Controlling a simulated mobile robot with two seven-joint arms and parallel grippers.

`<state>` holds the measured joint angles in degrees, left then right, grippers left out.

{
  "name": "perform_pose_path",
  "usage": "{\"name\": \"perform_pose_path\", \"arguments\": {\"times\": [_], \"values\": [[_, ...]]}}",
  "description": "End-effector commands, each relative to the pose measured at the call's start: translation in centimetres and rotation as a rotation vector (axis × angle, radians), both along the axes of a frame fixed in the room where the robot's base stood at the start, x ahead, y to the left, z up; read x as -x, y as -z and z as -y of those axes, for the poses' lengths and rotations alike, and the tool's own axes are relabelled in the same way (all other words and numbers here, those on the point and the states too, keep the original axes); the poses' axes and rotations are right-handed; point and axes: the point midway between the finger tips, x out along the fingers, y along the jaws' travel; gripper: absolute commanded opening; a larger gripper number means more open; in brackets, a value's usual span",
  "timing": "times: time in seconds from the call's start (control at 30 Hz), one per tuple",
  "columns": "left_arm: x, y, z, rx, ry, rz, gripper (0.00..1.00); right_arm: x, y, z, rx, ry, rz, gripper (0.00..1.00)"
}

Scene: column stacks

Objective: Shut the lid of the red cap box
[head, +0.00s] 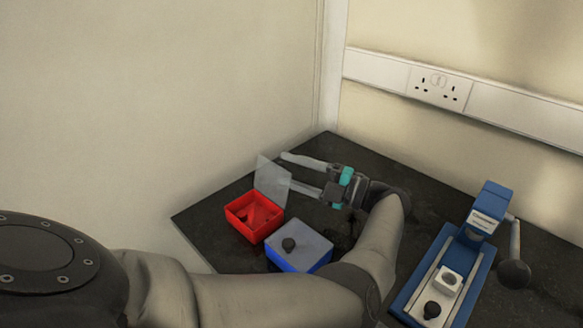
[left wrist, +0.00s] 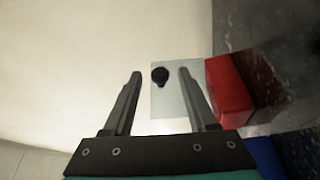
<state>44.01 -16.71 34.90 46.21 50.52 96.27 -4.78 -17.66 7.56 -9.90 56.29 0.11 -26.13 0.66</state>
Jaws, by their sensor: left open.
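The red cap box (head: 240,222) stands on the dark table, with red pieces inside. Its pale, see-through lid (head: 271,180) stands raised at the box's back edge. In the left wrist view the lid (left wrist: 172,102) shows a black knob (left wrist: 159,76), and the red box (left wrist: 230,92) is right of it. My right gripper is not seen.
A blue box (head: 297,262) with a shut grey lid and black knob stands close beside the red box. A blue lever press (head: 480,220) stands at the right. A wall (head: 160,120) rises behind the table's left edge.

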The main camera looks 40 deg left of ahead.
Motion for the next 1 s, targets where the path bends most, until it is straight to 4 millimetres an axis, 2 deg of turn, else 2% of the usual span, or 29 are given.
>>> {"name": "perform_pose_path", "arguments": {"times": [0.3, 0.83, 1.0], "values": [[0.06, 0.01, -0.21, 0.0, 0.0, -0.001, 0.58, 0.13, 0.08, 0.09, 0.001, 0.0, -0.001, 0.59], [0.05, 0.01, -0.18, 0.0, 0.0, -0.001, 0.0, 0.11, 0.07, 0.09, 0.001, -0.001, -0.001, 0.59], [0.05, 0.01, -0.18, 0.001, 0.0, -0.001, 0.0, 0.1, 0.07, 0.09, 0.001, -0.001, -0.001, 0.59]]}}
